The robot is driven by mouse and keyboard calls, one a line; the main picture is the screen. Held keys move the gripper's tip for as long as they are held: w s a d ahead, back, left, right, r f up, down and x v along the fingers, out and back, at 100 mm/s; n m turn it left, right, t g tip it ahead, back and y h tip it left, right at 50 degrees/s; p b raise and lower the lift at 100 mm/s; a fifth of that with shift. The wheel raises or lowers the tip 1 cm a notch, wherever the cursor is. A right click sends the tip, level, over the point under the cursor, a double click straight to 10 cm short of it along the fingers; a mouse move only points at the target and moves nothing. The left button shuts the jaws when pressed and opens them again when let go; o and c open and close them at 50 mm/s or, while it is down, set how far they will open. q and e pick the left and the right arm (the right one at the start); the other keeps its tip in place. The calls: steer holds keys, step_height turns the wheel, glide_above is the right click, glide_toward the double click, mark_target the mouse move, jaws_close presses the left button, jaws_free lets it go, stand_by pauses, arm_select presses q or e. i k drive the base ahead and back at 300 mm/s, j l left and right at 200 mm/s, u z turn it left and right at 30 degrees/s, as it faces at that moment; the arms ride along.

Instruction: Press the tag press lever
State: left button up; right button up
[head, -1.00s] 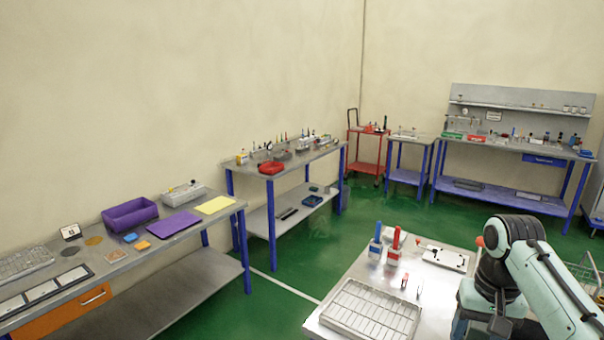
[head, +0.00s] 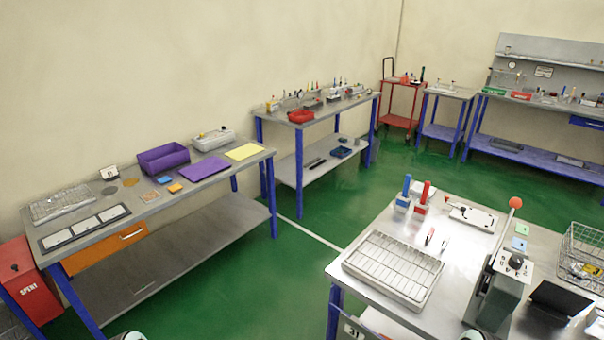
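A grey-green bench press (head: 497,296), which looks like the tag press, stands on the metal table at the lower right. Its lever (head: 506,229) stands up from the body, tilted slightly right, and ends in an orange-red ball knob (head: 515,202). Neither gripper shows. Only small pale rounded parts, probably of my arms, show at the bottom edge. Nothing is seen touching the lever.
Left of the press are a compartment tray (head: 394,266) and blue and red bottles (head: 422,197). A wire basket (head: 585,255) and a black angled stand (head: 557,299) are at its right. A bench with a purple bin (head: 164,158) lines the wall; green floor lies between.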

mark_target(515, 203)
steer(key=j+z, duration=0.1)
steer(key=z, duration=1.25)
